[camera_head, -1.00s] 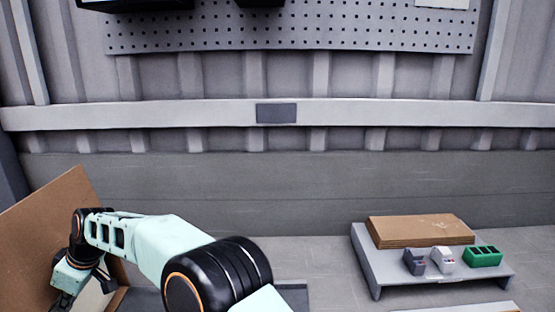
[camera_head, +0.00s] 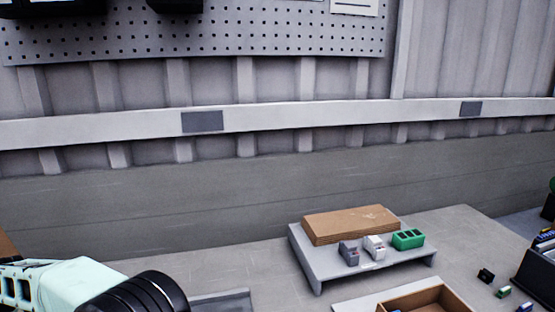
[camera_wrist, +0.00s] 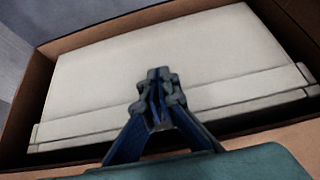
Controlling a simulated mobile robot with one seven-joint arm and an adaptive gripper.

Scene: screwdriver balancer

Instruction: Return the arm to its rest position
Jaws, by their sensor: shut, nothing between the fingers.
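My gripper (camera_wrist: 158,80) shows in the wrist view with its fingertips together and nothing between them. It points at a pale, flat-faced block or panel (camera_wrist: 170,75) framed by brown cardboard-like walls (camera_wrist: 100,32). I cannot tell how far the fingertips are from that surface. In the head view only part of my arm shows at the lower left, and the gripper is out of the picture.
A low grey stand (camera_head: 310,262) holds a brown board (camera_head: 350,224), a green block (camera_head: 408,239) and two small grey and white items. An open wooden box (camera_head: 445,296) is in front. Small parts and a dark bin (camera_head: 540,275) lie right.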

